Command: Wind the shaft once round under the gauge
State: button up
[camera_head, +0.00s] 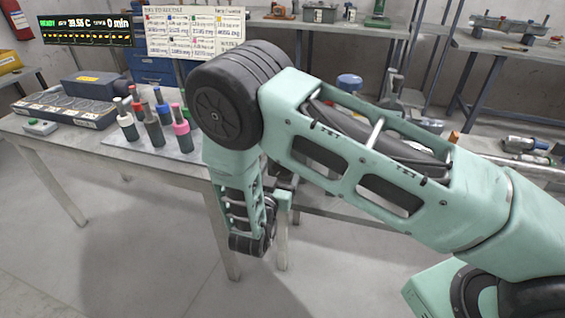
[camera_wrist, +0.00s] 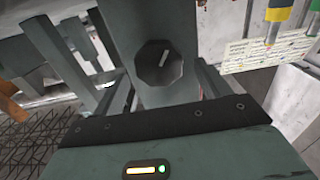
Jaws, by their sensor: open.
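In the wrist view, a dark grey upright part fills the top middle and has a many-sided dark end (camera_wrist: 158,65) with a pale mark on it. It may be the shaft, but I cannot tell for sure. My gripper (camera_wrist: 165,90) is open, and its body fills the bottom of that view with a lit yellow and green indicator. The many-sided end appears between the fingers; I cannot tell whether they touch it. In the head view my own arm hides most of my gripper and the work in front of it. I cannot make out the gauge in either view.
On the left bench, several colour-topped tools (camera_head: 154,123) stand on a plate beside a long dark tray (camera_head: 62,110). A display (camera_head: 88,30) and a chart board (camera_head: 196,33) stand behind. Another bench is at the right. The floor (camera_head: 140,255) at the front left is clear.

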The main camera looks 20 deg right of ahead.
aim_at(281, 169)
jog(key=shift+x, duration=1.75)
jog(key=c, duration=1)
